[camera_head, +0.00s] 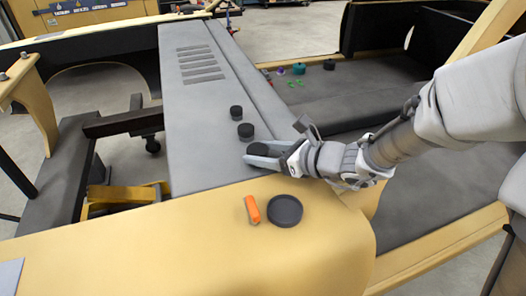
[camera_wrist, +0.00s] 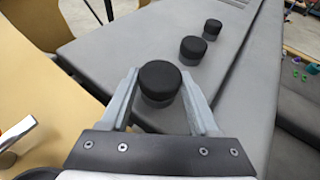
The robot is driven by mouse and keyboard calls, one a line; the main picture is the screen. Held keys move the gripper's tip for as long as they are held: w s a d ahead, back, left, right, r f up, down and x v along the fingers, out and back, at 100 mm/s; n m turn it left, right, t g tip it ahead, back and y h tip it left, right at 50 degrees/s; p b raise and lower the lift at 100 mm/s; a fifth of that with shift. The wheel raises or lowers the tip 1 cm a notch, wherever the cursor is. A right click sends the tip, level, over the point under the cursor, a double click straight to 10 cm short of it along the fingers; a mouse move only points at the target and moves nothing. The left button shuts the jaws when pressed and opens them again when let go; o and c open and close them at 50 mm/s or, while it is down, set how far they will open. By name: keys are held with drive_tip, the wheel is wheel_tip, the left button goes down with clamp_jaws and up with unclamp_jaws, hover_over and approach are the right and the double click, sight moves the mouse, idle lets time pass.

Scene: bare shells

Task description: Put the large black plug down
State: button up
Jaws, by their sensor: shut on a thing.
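My gripper (camera_head: 260,155) reaches in from the right over the grey panel, near its border with the yellow surface. It is shut on a round black plug (camera_wrist: 159,77), which sits between the two grey fingers; the plug's top also shows in the head view (camera_head: 258,146). The held plug is at or just above the panel; I cannot tell whether it touches. Two similar black plugs stand on the panel beyond it, a nearer one (camera_head: 245,130) and a farther one (camera_head: 236,112). They also show in the wrist view, nearer (camera_wrist: 193,47) and farther (camera_wrist: 212,28).
Small coloured items (camera_head: 298,69) lie in the recess to the right.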

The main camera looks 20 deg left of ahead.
drive_tip(key=shift+f+b, duration=0.3)
drive_tip(key=shift+f, duration=0.05)
drive_tip(key=o, duration=1.4)
drive_tip(key=shift+c, duration=0.2)
drive_tip(key=shift+r, duration=0.1)
